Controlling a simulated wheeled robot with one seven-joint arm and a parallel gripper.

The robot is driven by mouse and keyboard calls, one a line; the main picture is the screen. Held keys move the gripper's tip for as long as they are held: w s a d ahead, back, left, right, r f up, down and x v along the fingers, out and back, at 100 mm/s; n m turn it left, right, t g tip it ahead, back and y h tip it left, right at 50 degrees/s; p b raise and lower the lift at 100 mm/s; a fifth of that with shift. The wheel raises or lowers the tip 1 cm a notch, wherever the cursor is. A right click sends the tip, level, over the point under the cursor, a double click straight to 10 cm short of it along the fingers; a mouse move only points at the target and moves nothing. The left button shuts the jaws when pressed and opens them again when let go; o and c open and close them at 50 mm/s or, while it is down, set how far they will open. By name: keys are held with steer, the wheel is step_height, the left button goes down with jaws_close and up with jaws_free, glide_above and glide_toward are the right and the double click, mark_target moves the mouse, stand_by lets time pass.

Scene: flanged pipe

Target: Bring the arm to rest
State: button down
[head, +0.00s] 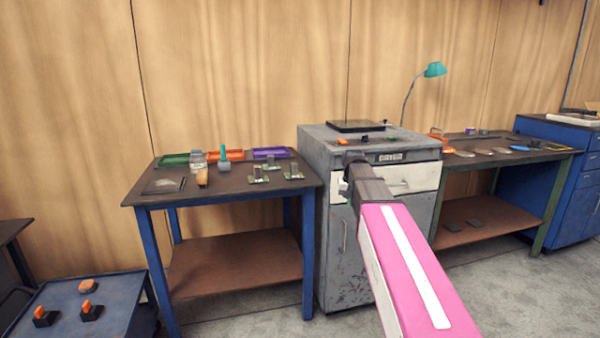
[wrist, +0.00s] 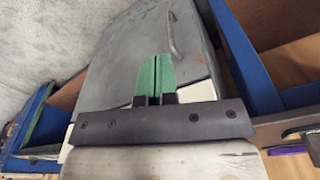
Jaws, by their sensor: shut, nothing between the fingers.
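My gripper shows in the wrist view (wrist: 153,62), with two green fingers pressed together and nothing between them. Behind the fingers is the grey cabinet (wrist: 125,55) with its curved metal handle. In the head view my pink and white arm reaches from the lower right toward the cabinet (head: 342,262). Its dark end is in front of the cabinet's white drawer (head: 428,178). The gripper fingers are hidden in the head view. I cannot tell whether the arm touches the cabinet.
A blue-legged table (head: 150,196) with trays and small parts stands left of the cabinet. A green-legged workbench (head: 560,153) stands to its right. A blue cart (head: 50,300) with orange-topped blocks is at the lower left. A teal lamp (head: 435,69) rises behind the cabinet.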

steer(key=s+f+n+g, duration=0.1)
steer(key=s+f, duration=2.1)
steer(key=f, duration=0.2)
steer(key=shift+s+f+n, duration=0.25)
steer(key=shift+f+n, duration=0.05)
